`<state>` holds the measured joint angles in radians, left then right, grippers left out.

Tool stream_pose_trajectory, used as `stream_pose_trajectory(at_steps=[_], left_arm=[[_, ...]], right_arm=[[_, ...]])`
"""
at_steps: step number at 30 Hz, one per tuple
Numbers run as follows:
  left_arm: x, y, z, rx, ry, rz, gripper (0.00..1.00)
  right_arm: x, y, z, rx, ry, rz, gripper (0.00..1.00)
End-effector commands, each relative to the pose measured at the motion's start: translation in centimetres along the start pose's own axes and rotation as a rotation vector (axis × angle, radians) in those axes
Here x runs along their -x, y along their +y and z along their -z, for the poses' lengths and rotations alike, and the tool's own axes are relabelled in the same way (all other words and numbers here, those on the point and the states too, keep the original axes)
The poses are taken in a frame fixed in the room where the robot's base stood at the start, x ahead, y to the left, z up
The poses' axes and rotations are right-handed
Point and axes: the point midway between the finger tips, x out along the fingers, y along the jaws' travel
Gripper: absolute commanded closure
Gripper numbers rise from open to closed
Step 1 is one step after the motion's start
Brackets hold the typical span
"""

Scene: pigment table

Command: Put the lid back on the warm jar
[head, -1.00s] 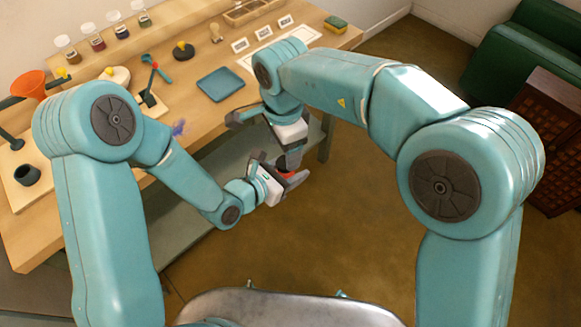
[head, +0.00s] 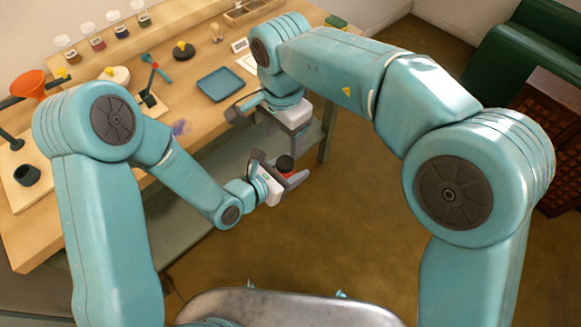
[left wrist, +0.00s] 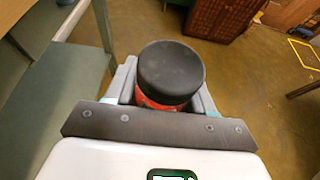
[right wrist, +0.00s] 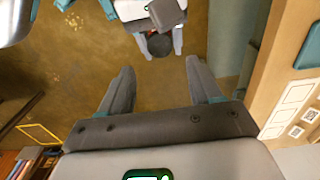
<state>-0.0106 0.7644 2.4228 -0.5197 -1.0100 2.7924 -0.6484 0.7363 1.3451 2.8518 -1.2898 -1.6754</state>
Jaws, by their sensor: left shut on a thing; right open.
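My left gripper (head: 290,178) is shut on a red jar (head: 287,173), held upright in the air in front of the table. A black lid (head: 285,162) sits on top of the jar. In the left wrist view the lid (left wrist: 170,70) covers the mouth and looks level, with a strip of the red jar (left wrist: 150,102) below it. My right gripper (right wrist: 160,68) is open and empty, above and apart from the jar. The right wrist view shows the lid (right wrist: 160,44) beyond its fingertips, between the left fingers. In the head view the right fingers are partly hidden.
The wooden table (head: 215,120) holds a blue tray (head: 220,84), an orange funnel (head: 30,84), a dark cup (head: 27,175) and several small pigment jars (head: 98,43) at the back. A green sofa (head: 520,50) stands right. Open floor lies around the held jar.

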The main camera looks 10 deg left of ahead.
Motion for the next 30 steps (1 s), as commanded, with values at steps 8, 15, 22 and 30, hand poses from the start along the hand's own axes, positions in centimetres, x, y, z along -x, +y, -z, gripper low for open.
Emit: stream_pose_trajectory(at_steps=[8, 15, 22, 30], left_arm=[[0.0, 0.0, 0.0, 0.0, -0.001, 0.0, 1.0], [0.0, 0.0, 0.0, 0.0, -0.001, 0.0, 1.0], [0.0, 0.0, 0.0, 0.0, -0.001, 0.0, 1.0], [0.0, 0.0, 0.0, 0.0, -0.001, 0.0, 1.0]], right_arm=[[-3.5, 0.1, 0.0, -0.002, -0.001, -0.005, 0.37], [-6.8, 0.0, 0.0, -0.001, 0.0, -0.003, 0.37], [-8.0, 0.0, 0.0, -0.002, 0.0, 0.0, 0.37], [-8.0, 0.0, 0.0, -0.002, 0.0, 0.0, 0.53]])
